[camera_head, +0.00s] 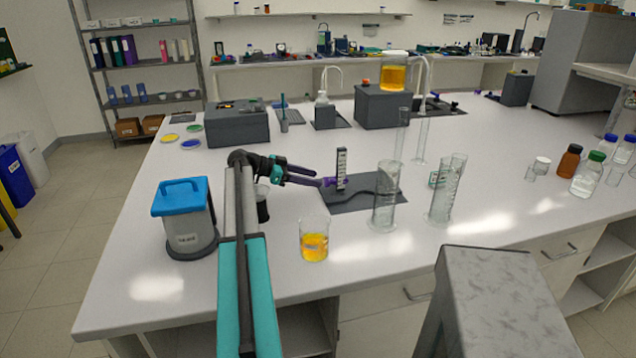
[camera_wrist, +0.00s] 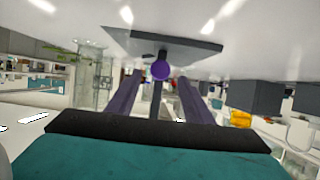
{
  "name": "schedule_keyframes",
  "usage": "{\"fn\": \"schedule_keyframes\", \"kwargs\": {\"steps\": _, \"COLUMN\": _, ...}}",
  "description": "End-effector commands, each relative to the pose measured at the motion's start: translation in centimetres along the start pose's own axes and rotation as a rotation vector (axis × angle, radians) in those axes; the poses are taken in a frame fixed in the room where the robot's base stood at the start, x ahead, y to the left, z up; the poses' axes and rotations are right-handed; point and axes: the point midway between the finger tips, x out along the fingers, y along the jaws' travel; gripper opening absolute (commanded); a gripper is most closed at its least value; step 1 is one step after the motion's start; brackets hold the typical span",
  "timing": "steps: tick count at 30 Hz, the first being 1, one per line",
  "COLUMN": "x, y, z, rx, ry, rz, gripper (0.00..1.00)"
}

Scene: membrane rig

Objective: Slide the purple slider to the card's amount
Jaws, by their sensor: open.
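A dark upright post with a white scale (camera_head: 341,160) stands on a dark grey base plate (camera_head: 350,204) in the head view. The purple slider (camera_head: 329,182) is low on the post. In the wrist view its round purple knob (camera_wrist: 160,70) faces me, centred just past my fingertips. My gripper (camera_head: 319,181) is open, its two purple fingers level with the slider at the post's left. In the wrist view my gripper (camera_wrist: 158,82) shows a finger on each side of the knob, with gaps. I cannot make out a card's amount or the scale's marks.
Glass cylinders (camera_head: 385,200) (camera_head: 447,190) stand right of the post. A beaker of orange liquid (camera_head: 314,241) is in front. A blue-lidded container (camera_head: 185,215) is at left. A dark cable lies on the plate. The bench front at left is clear.

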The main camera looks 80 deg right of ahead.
Motion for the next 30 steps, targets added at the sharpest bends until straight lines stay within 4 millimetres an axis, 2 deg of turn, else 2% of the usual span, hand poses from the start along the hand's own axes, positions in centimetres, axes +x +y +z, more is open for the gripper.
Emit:
{"fn": "schedule_keyframes", "kwargs": {"steps": 3, "x": -1.6, "y": 0.0, "z": 0.2, "rx": 0.0, "ry": 0.0, "rz": -0.001, "gripper": 0.47}}
{"fn": "schedule_keyframes", "kwargs": {"steps": 9, "x": -3.1, "y": 0.0, "z": 0.1, "rx": 0.001, "ry": 0.0, "rz": 0.0, "gripper": 0.47}}
{"fn": "schedule_keyframes", "kwargs": {"steps": 30, "x": -3.1, "y": 0.0, "z": -0.1, "rx": 0.001, "ry": 0.0, "rz": 0.002, "gripper": 0.47}}
